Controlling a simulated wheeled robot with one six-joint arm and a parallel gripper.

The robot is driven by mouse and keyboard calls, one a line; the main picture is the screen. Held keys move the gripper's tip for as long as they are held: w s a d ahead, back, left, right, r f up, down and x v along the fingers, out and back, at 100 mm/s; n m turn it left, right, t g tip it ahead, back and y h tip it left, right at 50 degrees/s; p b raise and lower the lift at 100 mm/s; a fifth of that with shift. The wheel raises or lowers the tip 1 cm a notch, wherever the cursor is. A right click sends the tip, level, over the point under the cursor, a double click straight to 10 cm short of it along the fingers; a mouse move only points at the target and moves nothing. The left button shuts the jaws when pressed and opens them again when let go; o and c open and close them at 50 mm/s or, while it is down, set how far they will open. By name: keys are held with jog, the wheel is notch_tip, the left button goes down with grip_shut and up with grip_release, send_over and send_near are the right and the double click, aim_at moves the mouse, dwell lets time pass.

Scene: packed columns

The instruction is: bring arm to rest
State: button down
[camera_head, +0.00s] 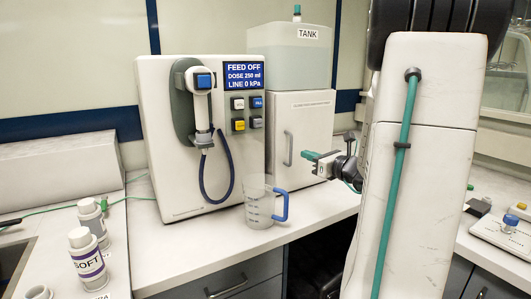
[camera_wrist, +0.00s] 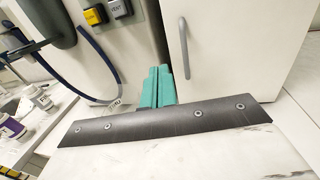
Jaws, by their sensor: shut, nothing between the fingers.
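My gripper (camera_head: 310,155) has green fingers and points left, in front of the white cabinet under the tank. In the wrist view the two green fingers (camera_wrist: 158,85) lie side by side, shut, with nothing between them. My arm stands large at the right of the head view and hides part of the counter behind it. The gripper appears apart from the cabinet, though the exact gap is hard to tell.
A dispenser (camera_head: 165,105) reads "FEED OFF", with a hose and handset on its front. A clear jug (camera_head: 260,207) with a blue handle stands before it. The tank (camera_head: 290,58) sits on the cabinet (camera_head: 283,165). Labelled bottles (camera_head: 88,262) stand at left.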

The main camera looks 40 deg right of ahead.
jog(key=s+a+f+n+g+y, duration=0.2)
jog(key=a+f+n+g+y, duration=0.15)
jog(key=a+n, duration=0.45)
jog(key=s+a+f+n+g+y, duration=0.15)
jog(key=a+n+g+y, duration=0.4)
jog(key=a, duration=0.55)
jog(key=s+a+r+n+g+h, duration=0.1)
jog(key=s+a+n+g+h, duration=0.6)
jog(key=s+a+n, duration=0.8)
jog(key=shift+s+a+r+n+g+h, duration=0.25)
jog(key=shift+a+n, duration=0.8)
jog(key=shift+n, duration=3.1)
